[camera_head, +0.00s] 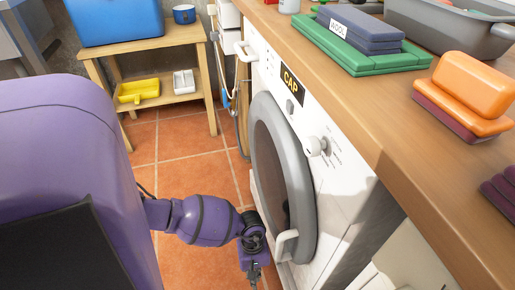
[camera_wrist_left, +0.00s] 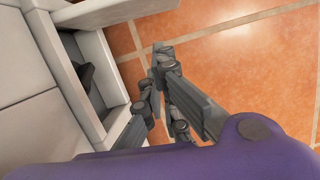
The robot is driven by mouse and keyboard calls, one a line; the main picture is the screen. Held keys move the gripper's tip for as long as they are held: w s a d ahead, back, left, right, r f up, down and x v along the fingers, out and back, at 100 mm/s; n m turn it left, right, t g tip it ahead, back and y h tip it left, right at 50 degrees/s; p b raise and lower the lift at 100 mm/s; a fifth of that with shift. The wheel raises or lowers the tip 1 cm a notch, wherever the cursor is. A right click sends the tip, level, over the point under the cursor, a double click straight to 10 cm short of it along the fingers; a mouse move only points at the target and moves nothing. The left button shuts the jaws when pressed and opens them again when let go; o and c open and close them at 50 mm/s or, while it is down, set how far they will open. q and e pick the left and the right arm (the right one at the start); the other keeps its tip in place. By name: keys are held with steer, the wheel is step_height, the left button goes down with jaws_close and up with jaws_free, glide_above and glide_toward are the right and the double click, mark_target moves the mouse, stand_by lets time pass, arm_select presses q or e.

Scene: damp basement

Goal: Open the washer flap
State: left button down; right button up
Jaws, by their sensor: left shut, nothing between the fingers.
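The white washer (camera_head: 334,190) stands under the wooden counter, with a grey-ringed round door (camera_head: 266,135) and a white door handle (camera_head: 285,245). Low on its front, a white panel, seemingly the flap (camera_head: 257,195), stands out from the body. In the left wrist view the flap (camera_wrist_left: 72,62) is tilted out, with a dark hollow behind it. My left gripper (camera_head: 253,274) is low in front of the washer, left of the door handle. In the left wrist view my left gripper (camera_wrist_left: 156,72) is shut and empty, beside the flap and apart from its upper part. My right gripper is out of view.
The counter (camera_head: 410,140) holds green and blue stacks, orange and maroon blocks (camera_head: 478,85) and a grey tub (camera_head: 440,25). A wooden stand (camera_head: 150,45) with a blue box (camera_head: 115,18) is at the back left. The tiled floor (camera_head: 190,165) before the washer is clear.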

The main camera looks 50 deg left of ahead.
arm_select(q)
steer(key=s+d+f+n+p, duration=0.1)
steer(key=s+d+f, duration=0.1)
steer(key=s+d, duration=0.2)
steer(key=shift+s+d+f, duration=0.15)
steer(key=shift+s+d, duration=0.05)
steer(key=shift+d, duration=0.95)
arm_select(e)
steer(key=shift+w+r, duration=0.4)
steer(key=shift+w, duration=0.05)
